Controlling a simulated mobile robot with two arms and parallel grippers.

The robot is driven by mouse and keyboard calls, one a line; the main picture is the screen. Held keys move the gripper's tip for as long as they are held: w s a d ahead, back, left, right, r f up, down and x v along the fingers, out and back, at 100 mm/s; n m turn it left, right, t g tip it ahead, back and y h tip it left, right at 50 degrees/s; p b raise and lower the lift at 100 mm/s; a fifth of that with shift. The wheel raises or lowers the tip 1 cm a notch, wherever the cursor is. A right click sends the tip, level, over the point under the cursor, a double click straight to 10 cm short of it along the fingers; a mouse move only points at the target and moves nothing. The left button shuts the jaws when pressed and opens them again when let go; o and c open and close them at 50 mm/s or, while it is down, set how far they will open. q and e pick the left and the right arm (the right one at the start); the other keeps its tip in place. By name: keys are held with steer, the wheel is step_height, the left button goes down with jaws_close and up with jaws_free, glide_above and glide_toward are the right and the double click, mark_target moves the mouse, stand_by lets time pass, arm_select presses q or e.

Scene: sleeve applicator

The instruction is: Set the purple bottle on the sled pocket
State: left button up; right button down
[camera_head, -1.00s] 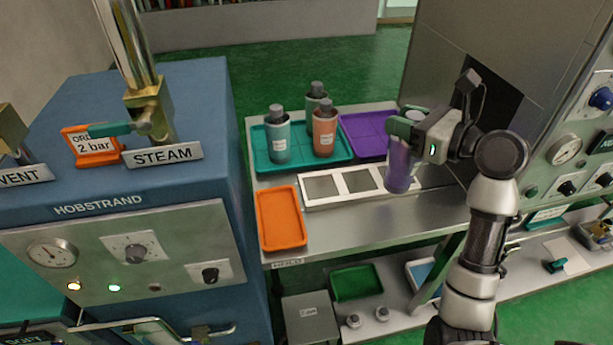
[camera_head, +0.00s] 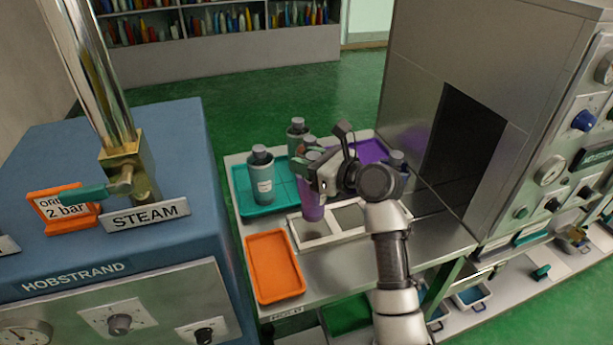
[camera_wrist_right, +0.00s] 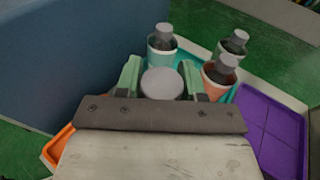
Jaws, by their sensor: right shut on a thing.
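My right gripper (camera_head: 318,172) is shut on the purple bottle (camera_head: 312,207) and holds it upright over the left part of the white sled (camera_head: 300,247). The sled has two square pockets. The bottle's base covers part of the left pocket (camera_head: 311,229); I cannot tell whether it touches. The right pocket (camera_head: 350,216) looks empty, partly hidden by my arm. In the right wrist view, the bottle's grey cap (camera_wrist_right: 161,84) sits between the green fingers. My left gripper is not in view.
An orange tray (camera_head: 273,265) lies front left. The tunnel opening (camera_head: 462,150) is right.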

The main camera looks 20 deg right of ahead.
steer(key=shift+f, duration=2)
steer(key=c, duration=0.7)
jaws_free()
steer(key=shift+f, duration=0.1)
steer(key=shift+s, duration=0.1)
steer(key=v, duration=1.2)
steer(key=shift+b, duration=0.4)
